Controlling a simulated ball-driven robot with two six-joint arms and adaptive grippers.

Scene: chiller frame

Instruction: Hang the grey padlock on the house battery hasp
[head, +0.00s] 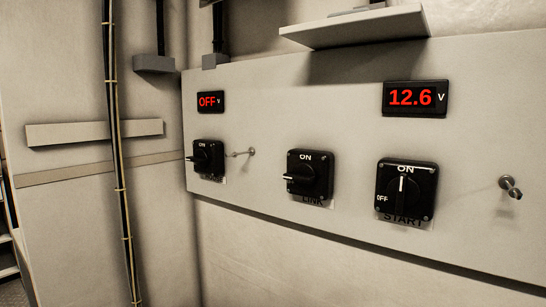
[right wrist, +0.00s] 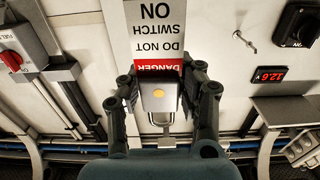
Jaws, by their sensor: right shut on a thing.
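The grey padlock (right wrist: 158,98) has a yellow dot on its body, and its shackle (right wrist: 160,122) points down in the right wrist view. My right gripper (right wrist: 165,92) is shut on it, one finger at each side. A red and white danger tag (right wrist: 157,35) shows upside down just above the padlock; I cannot tell how it is attached. In the head view, the left rotary switch (head: 208,158) has a metal peg (head: 245,152) to its right. Its label is too small to read, so I cannot tell which fitting is the house battery hasp. Neither gripper shows in the head view.
The panel also bears a LINK switch (head: 308,174), a START switch (head: 405,191) and another metal peg (head: 510,187) at far right. Displays read OFF (head: 210,101) and 12.6 (head: 414,97). A shelf (head: 350,27) juts out above. Cables (head: 118,150) run down the left wall.

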